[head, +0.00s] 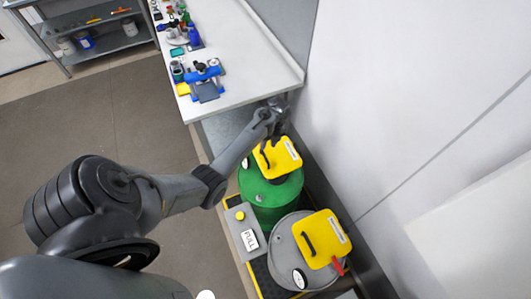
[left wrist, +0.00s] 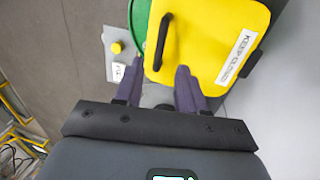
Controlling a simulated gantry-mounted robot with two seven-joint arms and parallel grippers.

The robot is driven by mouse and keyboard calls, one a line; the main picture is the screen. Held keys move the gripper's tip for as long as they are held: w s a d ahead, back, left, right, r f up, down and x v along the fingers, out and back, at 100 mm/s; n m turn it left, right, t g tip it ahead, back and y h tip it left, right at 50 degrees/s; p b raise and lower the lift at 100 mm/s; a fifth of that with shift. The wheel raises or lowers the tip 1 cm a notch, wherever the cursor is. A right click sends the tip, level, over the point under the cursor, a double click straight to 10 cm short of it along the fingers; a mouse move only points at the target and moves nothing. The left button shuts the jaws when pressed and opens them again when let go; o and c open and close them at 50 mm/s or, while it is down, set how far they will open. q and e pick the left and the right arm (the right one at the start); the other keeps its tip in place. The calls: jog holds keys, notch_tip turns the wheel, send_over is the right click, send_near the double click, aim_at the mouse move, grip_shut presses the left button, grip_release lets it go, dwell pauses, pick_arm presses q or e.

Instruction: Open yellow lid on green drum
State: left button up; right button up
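The green drum (head: 257,192) stands against the wall, with a yellow lid (head: 283,160) on top. The lid has a black handle and a white label, and looks closed. In the left wrist view the lid (left wrist: 205,45) fills the upper right, its handle (left wrist: 163,42) near the left side; a strip of the green drum (left wrist: 141,25) shows beside it. My left gripper (head: 276,128) is at the lid's far edge in the head view. My right gripper is not in view.
A grey drum (head: 285,248) with another yellow lid (head: 322,238) and a red part (head: 338,266) stands nearer. A grey box (head: 243,228) with a yellow button and a FULL sign sits beside the drums. A white workbench (head: 235,60) with tools stands beyond; the wall is close at right.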

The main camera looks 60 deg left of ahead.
pick_arm(q)
jog(key=shift+s+f, duration=0.25)
jog(key=shift+f, duration=0.9)
jog(key=shift+s+f, duration=0.2)
jog(key=shift+f, duration=0.9)
jog(key=shift+s+f, duration=0.25)
jog(key=shift+f, duration=0.9)
jog(key=shift+c, duration=0.5)
grip_shut()
